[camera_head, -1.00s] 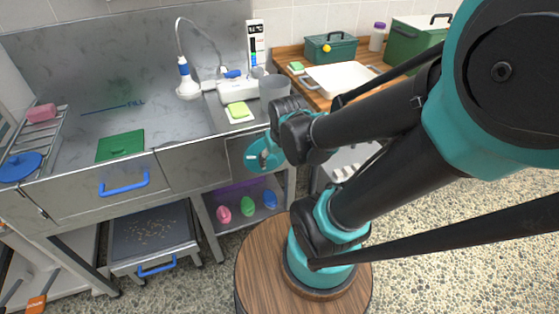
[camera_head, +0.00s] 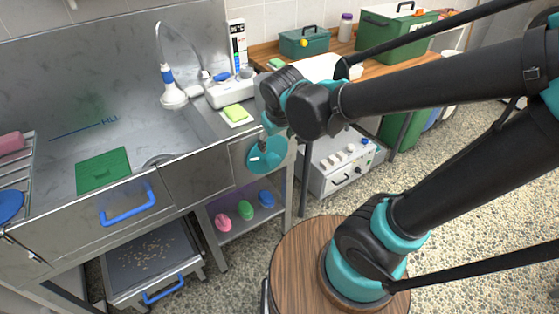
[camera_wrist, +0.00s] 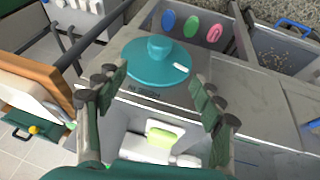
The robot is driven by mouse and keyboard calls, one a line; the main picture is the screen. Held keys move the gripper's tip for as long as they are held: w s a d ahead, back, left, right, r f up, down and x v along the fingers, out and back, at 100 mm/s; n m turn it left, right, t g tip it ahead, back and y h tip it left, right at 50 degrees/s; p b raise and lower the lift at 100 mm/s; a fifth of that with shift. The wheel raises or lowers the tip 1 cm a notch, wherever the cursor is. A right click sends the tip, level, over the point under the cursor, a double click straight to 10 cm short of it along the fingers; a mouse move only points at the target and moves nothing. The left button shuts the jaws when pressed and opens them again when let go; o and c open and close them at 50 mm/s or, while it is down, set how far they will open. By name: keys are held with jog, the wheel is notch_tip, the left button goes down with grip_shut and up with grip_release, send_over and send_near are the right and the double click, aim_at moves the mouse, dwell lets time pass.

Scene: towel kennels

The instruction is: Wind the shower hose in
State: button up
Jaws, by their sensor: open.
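A round teal reel (camera_head: 268,157) is mounted on the front of the steel tub unit. In the wrist view the reel (camera_wrist: 146,62) has a raised teal hub (camera_wrist: 160,48) and a small white piece (camera_wrist: 181,69) near its rim. A white and blue shower head (camera_head: 171,92) stands upright at the tub's right end, with its grey hose (camera_head: 177,26) arching above it. My gripper (camera_wrist: 158,86) is open and empty, its two dark green fingers spread on either side, pointing towards the reel.
A white tray with a yellow-green sponge (camera_head: 236,113) lies on the ledge above the reel. Pink, green and blue brushes (camera_head: 246,210) sit on the shelf below. A wooden counter (camera_head: 410,72) with green boxes stands to the right.

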aim_at(274, 160)
jog(key=shift+x, duration=8.35)
grip_shut()
